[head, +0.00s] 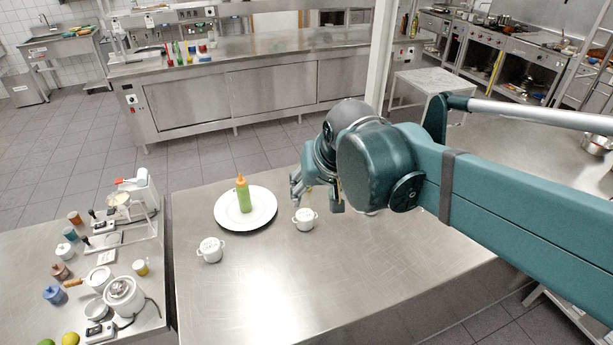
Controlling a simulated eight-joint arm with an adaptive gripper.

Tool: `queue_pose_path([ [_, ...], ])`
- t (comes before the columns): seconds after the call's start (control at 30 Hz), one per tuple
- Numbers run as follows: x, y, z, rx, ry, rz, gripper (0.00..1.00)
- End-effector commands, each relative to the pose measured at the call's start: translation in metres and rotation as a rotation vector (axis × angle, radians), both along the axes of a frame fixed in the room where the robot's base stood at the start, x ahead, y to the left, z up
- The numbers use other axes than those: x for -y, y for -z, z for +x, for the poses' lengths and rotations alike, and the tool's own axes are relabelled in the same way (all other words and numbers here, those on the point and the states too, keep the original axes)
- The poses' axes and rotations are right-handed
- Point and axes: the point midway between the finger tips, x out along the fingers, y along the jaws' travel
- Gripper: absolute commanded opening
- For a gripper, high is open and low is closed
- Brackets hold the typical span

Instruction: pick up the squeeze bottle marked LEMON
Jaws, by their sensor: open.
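A green squeeze bottle (244,197) with an orange nozzle stands upright on a white plate (226,219). It is the only squeeze bottle I can make out clearly on this table; no LEMON marking can be read at this size. My gripper (316,200) is open, with its fingers pointing down, to the right of the plate and apart from the bottle. A small yellow-orange bit shows behind the fingers; I cannot tell what it is.
A small white lidded pot (305,223) stands just below my gripper. Another white pot (210,253) stands at the left front. The steel table (290,290) is clear in front. A side counter (30,270) holds jars, a scale and fruit. Bottles (180,55) stand on the far counter.

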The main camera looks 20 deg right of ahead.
Motion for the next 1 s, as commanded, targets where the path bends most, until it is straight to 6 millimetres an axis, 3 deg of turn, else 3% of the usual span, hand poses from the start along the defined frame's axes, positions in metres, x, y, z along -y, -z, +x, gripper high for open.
queue_pose_path([
  [0.47,0.015,-0.01,0.077,-0.079,0.164,0.075,0.47],
  [1.0,0.037,0.003,0.167,-0.166,0.359,0.149,0.47],
])
